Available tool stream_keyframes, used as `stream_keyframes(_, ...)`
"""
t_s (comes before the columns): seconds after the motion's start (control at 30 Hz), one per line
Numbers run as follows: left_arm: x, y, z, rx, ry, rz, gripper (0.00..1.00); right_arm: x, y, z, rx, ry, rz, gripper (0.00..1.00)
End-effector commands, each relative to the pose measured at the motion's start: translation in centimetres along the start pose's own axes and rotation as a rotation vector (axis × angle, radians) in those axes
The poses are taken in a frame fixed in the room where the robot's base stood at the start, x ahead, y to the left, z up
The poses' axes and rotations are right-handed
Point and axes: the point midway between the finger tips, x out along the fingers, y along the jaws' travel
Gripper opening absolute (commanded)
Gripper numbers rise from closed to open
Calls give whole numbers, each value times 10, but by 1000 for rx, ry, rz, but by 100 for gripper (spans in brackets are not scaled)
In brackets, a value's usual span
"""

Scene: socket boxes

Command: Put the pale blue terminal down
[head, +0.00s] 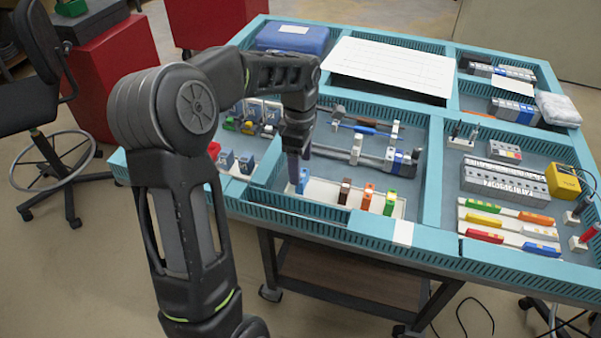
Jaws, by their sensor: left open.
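A small blue terminal (303,182), the likeliest match for the pale blue terminal, stands upright at the left end of a white strip (327,190) in the front compartment. My left gripper (296,174) points down right beside it, with its fingers open. The fingers partly cover the terminal's left side, and I cannot tell whether they touch it. On the same strip, to the right, stand a brown terminal (345,190), an orange terminal (367,197) and a green terminal (389,203). My right gripper is not in view.
The teal-edged table (330,222) is split by low walls. A rail with grey and blue parts (400,162) lies behind the strip. Coloured pieces (484,219) and a yellow device (562,181) are at right.

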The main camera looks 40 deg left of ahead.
Motion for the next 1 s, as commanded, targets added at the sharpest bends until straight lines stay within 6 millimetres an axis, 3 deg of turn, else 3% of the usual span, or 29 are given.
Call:
stream_keyframes(0.2,-47,1,0,-2,-1,4,68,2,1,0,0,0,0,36)
stream_keyframes(0.4,-73,0,0,-1,0,1,68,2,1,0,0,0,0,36)
stream_keyframes(1.0,-77,0,0,-1,-1,0,68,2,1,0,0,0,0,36)
